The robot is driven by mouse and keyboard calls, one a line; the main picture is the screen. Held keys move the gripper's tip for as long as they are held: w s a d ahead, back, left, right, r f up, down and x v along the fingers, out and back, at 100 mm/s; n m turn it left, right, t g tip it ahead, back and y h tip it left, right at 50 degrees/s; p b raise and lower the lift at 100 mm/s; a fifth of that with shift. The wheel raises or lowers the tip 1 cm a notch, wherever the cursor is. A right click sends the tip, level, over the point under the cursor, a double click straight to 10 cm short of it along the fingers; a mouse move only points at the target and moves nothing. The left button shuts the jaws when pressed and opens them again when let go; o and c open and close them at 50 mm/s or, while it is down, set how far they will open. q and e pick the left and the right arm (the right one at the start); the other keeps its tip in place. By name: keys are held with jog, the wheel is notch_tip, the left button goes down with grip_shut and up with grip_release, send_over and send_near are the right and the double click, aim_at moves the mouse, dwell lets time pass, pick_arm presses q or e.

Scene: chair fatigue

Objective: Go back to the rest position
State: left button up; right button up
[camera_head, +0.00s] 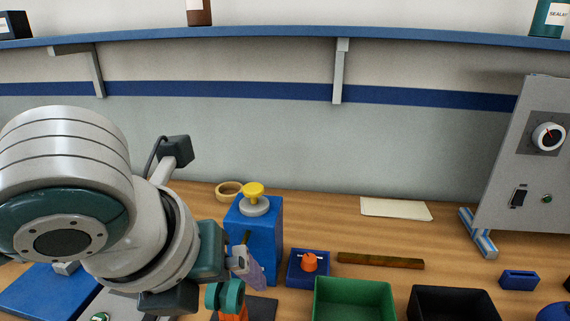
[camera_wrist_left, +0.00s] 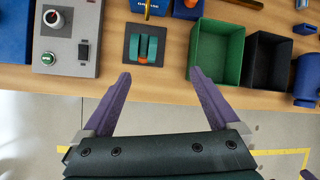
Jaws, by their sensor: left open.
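My left arm comes in from the left in the head view, and its gripper (camera_head: 250,268) hangs over the front of the bench beside the blue block. In the left wrist view the gripper (camera_wrist_left: 160,88) has its two purple fingers wide apart with nothing between them. Beyond the fingertips, a teal and orange piece (camera_wrist_left: 148,48) sits on a dark square plate (camera_wrist_left: 131,32) on the wooden bench. The piece also shows in the head view (camera_head: 226,296). My right gripper is in neither view.
A blue block with a yellow knob (camera_head: 254,190) stands behind the gripper. A green bin (camera_head: 352,288) and a black bin (camera_head: 452,302) are to its right. A grey control box (camera_wrist_left: 68,38) is at left in the wrist view. A tilted panel (camera_head: 530,170) stands far right.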

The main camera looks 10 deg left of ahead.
pick_arm(q)
jog(key=s+d+n+h, duration=0.25)
jog(key=s+n, duration=0.55)
jog(key=n, duration=0.5)
jog(key=s+a+f+n+g+y, duration=0.15)
jog(key=s+a+n+y, duration=0.25)
jog(key=s+a+n, duration=1.1)
jog(key=w+d+r+n+p, duration=0.2)
jog(key=r+p, duration=1.2)
jog(key=w+d+r+n+p, duration=0.1)
jog(key=w+d+r+p, duration=0.1)
jog(key=r+p, duration=1.3)
jog(key=shift+w+d+n+h, duration=0.2)
jog(key=shift+d+n+h, duration=0.2)
jog(key=shift+d, duration=0.1)
jog(key=shift+g, duration=0.25)
